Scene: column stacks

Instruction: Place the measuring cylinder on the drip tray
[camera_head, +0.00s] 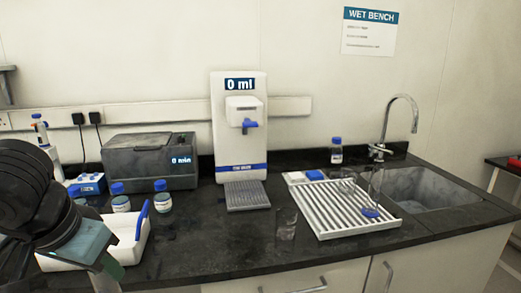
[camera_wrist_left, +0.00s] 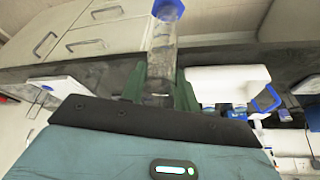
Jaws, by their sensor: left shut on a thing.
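My left gripper (camera_head: 110,268) is at the lower left in the head view, in front of a white tray with a blue handle. In the left wrist view its green fingers (camera_wrist_left: 160,92) are shut on a clear measuring cylinder (camera_wrist_left: 160,48) with a blue base. In the head view only a pale part of this cylinder (camera_head: 104,282) shows below the fingers, at the bottom edge. The drip tray (camera_head: 247,196) is a grey slatted plate in front of the white dispenser (camera_head: 239,140); it is empty and apart from the gripper. My right gripper is out of view.
A glass beaker (camera_head: 287,224) stands right of the drip tray. A white drying rack (camera_head: 335,222) holds glassware, including a blue-based piece. Blue-capped bottles (camera_head: 162,199), a grey machine (camera_head: 150,165) and the white tray (camera_head: 135,249) stand left. The worktop before the drip tray is clear.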

